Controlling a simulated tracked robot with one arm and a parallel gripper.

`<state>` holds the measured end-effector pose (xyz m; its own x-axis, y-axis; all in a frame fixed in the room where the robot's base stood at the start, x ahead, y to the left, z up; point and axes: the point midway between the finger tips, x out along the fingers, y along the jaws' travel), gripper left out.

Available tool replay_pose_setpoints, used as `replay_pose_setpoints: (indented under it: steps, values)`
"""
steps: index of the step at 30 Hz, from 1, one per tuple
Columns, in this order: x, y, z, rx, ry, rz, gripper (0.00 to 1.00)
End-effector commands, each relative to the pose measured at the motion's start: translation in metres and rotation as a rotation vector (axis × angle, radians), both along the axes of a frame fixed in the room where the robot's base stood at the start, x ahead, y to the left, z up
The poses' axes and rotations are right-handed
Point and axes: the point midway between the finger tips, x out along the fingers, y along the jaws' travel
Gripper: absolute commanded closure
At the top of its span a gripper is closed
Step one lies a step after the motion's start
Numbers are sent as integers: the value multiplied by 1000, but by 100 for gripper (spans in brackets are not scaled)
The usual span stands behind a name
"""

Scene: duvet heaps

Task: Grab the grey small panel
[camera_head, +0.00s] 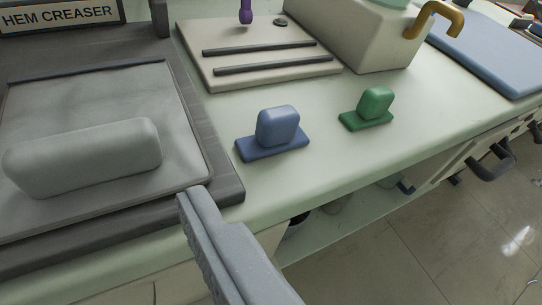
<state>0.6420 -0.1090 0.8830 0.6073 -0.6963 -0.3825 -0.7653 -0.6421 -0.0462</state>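A grey panel (158,88) lies at the left, set in a darker grey frame. A thick rounded grey block (85,158), like a handle, stands across its near part. My gripper (196,206) reaches in from the bottom middle. One long grey finger shows, with a ribbed left side. Its tip is by the near right corner of the dark frame, right of the block and apart from it. I cannot tell whether they touch at the frame. No second finger is clearly visible, and nothing held is seen.
Blue (278,128) and green (374,104) blocks on small bases stand on the pale counter (330,165). Behind are a slotted beige board (235,88), a beige box (370,40) and a blue slab (500,50). A sign (60,15) reads "HEM CREASER". Tiled floor lies lower right.

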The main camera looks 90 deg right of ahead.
Motion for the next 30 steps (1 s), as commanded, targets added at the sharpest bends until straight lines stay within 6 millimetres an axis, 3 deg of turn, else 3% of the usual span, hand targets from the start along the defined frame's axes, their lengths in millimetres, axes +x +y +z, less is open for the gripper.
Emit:
replay_pose_setpoints:
  steps: [3,8,21,30]
  values:
    - [-11,-6,-11,-28,35,-35,0]
    - [-11,-11,-14,-32,40,-43,0]
    - [29,-61,-41,-31,37,-42,0]
    - [40,-72,-46,-29,37,-38,0]
